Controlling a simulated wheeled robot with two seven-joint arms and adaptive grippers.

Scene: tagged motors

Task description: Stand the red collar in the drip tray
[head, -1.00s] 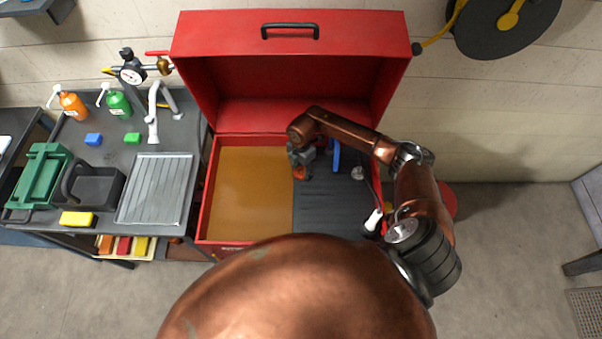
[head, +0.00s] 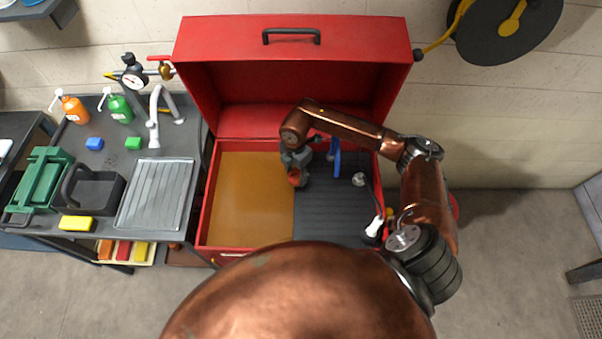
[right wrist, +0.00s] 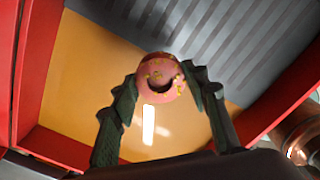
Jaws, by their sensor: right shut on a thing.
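The red collar (head: 294,178) is held in my right gripper (head: 294,166), over the open red washer near the line between the amber liquid and the ribbed dark shelf. In the right wrist view the collar (right wrist: 152,77) is a round red ring with yellowish specks and a dark opening, gripped between the two dark fingers (right wrist: 161,85). A ribbed silver tray, which looks like the drip tray (head: 155,195), lies on the grey bench to the left, empty. My left gripper is not in view.
The red washer (head: 203,215) has an amber bath (head: 245,200), a dark ribbed shelf (head: 330,212) and a raised lid (head: 290,40). A blue item (head: 336,158) stands near my gripper. A black caddy (head: 98,198), faucet (head: 153,125) and yellow block (head: 76,223) surround the silver tray.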

